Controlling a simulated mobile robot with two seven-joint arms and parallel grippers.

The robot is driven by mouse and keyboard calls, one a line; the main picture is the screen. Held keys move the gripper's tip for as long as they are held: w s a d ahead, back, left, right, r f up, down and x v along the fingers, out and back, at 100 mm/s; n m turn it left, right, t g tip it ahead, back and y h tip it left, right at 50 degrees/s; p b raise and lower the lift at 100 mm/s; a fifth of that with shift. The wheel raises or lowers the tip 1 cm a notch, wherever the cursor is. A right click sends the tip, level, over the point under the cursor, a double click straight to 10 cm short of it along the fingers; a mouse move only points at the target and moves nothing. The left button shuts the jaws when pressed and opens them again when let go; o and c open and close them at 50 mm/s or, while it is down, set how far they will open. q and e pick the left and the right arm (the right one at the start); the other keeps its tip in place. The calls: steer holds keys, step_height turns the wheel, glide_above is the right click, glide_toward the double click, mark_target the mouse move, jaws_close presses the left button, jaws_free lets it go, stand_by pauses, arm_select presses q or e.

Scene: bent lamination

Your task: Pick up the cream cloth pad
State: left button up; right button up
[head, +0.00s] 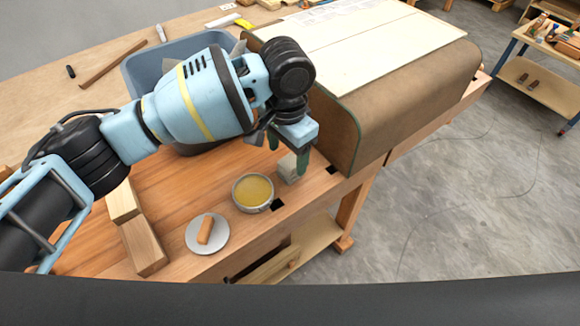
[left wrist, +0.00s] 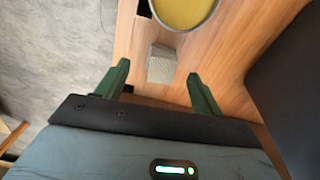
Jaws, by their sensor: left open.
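The cream cloth pad (head: 287,171) is a small pale block on the wooden bench, just right of the round tin of yellow paste. In the head view my left gripper's finger hides part of it. In the left wrist view the pad (left wrist: 162,66) shows between and beyond the two green fingertips, below the tin. My left gripper (head: 288,150) is open and empty, pointing down above the pad; its fingers also show in the left wrist view (left wrist: 158,70). I cannot tell the exact height gap. My right gripper is not in view.
The tin of yellow paste (head: 253,191) stands close to the pad; a grey lid (head: 207,234) with a wooden piece lies nearer me. A large brown curved form (head: 400,110) rises just right of the gripper. A blue-grey bin (head: 150,75) is behind my arm. Wood blocks (head: 143,245) lie left.

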mark_target(287, 165)
arm_select(q)
steer(key=shift+w+f, duration=0.15)
steer(key=shift+f, duration=1.15)
steer(key=shift+w+f, duration=0.1)
steer(key=shift+f, duration=1.15)
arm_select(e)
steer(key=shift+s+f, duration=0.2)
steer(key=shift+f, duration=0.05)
arm_select(q)
steer(key=c, duration=1.1)
steer(key=shift+o, duration=0.2)
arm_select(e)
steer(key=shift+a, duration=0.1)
arm_select(q)
steer(key=shift+r, duration=0.1)
steer(key=shift+r, duration=0.8)
steer(key=shift+s+d+r, duration=0.1)
steer(key=shift+s+r, duration=0.05)
steer(key=shift+r, duration=0.4)
steer(key=shift+s+d+r, duration=0.1)
steer(key=shift+r, duration=0.4)
steer(key=s+d+r, duration=0.1)
steer(key=s+d, duration=0.6)
steer(key=s, duration=0.6)
steer(key=shift+s+d+p, duration=0.2)
steer(key=shift+s+p, duration=0.05)
steer(key=shift+p, duration=0.2)
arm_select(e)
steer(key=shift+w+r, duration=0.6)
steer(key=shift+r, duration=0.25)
